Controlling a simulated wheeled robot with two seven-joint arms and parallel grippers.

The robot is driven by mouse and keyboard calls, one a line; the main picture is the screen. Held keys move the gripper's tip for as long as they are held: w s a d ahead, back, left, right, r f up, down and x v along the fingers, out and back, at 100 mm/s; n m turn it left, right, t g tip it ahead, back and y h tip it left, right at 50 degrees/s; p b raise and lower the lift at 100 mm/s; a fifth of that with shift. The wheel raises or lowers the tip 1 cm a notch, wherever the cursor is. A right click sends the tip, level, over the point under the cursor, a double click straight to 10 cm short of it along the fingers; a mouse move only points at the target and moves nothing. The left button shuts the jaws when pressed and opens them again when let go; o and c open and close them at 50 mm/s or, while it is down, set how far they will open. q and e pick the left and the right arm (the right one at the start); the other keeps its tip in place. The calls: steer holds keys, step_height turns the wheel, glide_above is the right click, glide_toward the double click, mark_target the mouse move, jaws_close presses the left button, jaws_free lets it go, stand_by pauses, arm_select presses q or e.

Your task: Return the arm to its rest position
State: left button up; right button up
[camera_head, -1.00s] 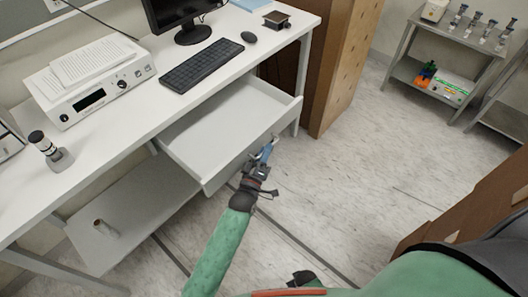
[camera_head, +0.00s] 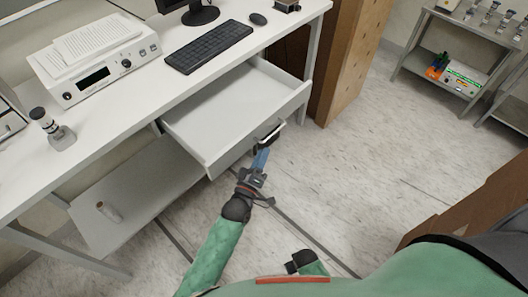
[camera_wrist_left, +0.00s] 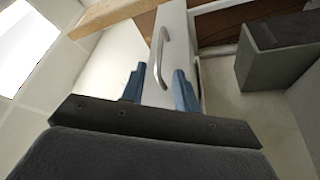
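My left gripper (camera_head: 262,158) is in front of the pulled-out white drawer (camera_head: 228,108) under the desk. In the head view its blue fingertips are close to the drawer's handle (camera_head: 271,136), just below it. In the left wrist view the two blue fingers (camera_wrist_left: 159,88) stand apart with nothing held between them, and the metal handle (camera_wrist_left: 160,58) shows beyond them. A dark end of my other arm (camera_head: 300,262) shows at the bottom of the head view; its fingers cannot be made out.
The white desk (camera_head: 135,110) carries a keyboard (camera_head: 209,48), a mouse (camera_head: 258,19) and a white instrument (camera_head: 95,75). A lower shelf (camera_head: 145,195) is left of my arm. A wooden cabinet (camera_head: 345,65) stands right of the desk. The floor (camera_head: 370,160) to the right is clear.

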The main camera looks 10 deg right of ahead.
stand_by(0.7)
arm_select(q)
step_height(320, 180, down, 11)
steer(key=m+g+y, duration=0.2)
steer(key=m+g, duration=0.3)
steer(key=m, duration=0.1)
steer(key=s+a+f+m+g+y, duration=0.2)
steer(key=a+f+g+y, duration=0.1)
steer(key=a+f, duration=0.4)
steer(key=s+a+f+m+g+y, duration=0.15)
steer(key=a+f, duration=0.25)
steer(key=f, duration=0.5)
steer(key=s+a+f+n+g+y, duration=0.2)
steer(key=s+a+f+g+y, duration=0.25)
steer(key=s+a+f, duration=0.95)
steer(key=s, duration=0.3)
steer(key=s+a+f+g, duration=0.1)
steer(key=s+a+f, duration=0.1)
steer(key=s, duration=0.4)
steer(key=shift+s+f+g, duration=0.25)
steer(key=shift+f+g, duration=0.05)
steer(key=shift+f, duration=0.15)
